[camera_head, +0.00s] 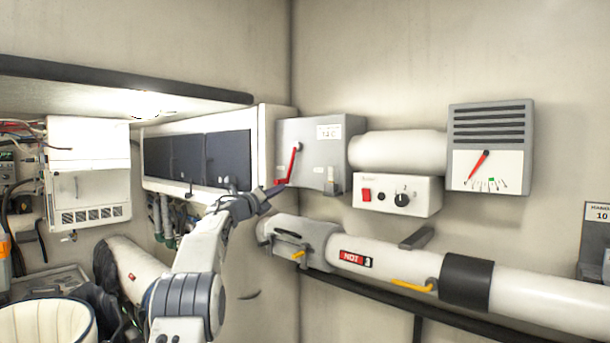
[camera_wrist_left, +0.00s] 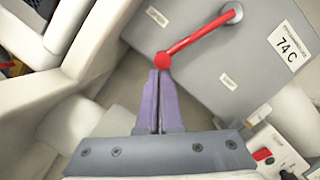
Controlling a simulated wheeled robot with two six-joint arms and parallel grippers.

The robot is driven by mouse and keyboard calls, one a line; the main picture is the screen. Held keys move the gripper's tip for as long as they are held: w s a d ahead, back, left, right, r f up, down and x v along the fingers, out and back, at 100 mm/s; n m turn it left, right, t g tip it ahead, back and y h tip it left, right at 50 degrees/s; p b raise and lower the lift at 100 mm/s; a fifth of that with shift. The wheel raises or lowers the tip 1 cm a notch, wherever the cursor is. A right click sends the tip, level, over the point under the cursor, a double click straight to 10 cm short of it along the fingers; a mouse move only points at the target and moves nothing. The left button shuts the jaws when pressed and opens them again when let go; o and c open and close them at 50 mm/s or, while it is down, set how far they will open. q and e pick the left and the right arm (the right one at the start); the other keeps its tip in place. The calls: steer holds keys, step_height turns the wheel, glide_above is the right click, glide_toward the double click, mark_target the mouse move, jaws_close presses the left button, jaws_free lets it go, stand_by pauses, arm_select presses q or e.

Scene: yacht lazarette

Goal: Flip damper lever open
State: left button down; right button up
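A red lever (camera_head: 292,164) with a round knob is mounted on the front of a grey box (camera_head: 317,160). It slants down and left from its pivot; in the left wrist view the lever (camera_wrist_left: 200,38) runs from a round grey pivot to the knob. My left gripper (camera_head: 272,191) is at the knob end of the lever. In the left wrist view its two purple-grey fingers (camera_wrist_left: 160,76) are together, tips right at the knob. The knob appears beyond the tips, not between them; I cannot tell whether they touch. My right gripper is not in view.
A control box (camera_head: 397,194) with a red switch and knob and a vented gauge panel (camera_head: 490,147) are on the right wall. A white pipe (camera_head: 500,283) with yellow handles runs below. A white cabinet (camera_head: 200,150) with dark panels is close left of the lever.

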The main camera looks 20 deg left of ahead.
arm_select(q)
steer(key=shift+w+a+r+m+h+p, duration=0.15)
steer(key=shift+a+r+m+p, duration=0.15)
steer(key=shift+a+p, duration=0.3)
steer(key=shift+w+a+r+m+h+p, duration=0.1)
steer(key=shift+w+a+r+m+p, duration=0.2)
steer(key=shift+a+p, duration=0.3)
steer(key=shift+w+a+r+m+h+p, duration=0.1)
steer(key=shift+a+r+m+h+p, duration=0.1)
steer(key=shift+a+m+p, duration=0.3)
steer(key=shift+a, duration=0.1)
steer(key=f+b, duration=0.1)
steer(key=b, duration=0.1)
steer(key=d+f+b, duration=0.1)
steer(key=f+b, duration=0.1)
steer(key=d+f+b, duration=0.1)
steer(key=b, duration=0.2)
steer(key=shift+s+d+f, duration=0.15)
steer(key=shift+s+f, duration=0.15)
steer(key=shift+f, duration=0.05)
steer(key=b+v, duration=0.8)
steer(key=v, duration=0.2)
steer(key=shift+r, duration=0.4)
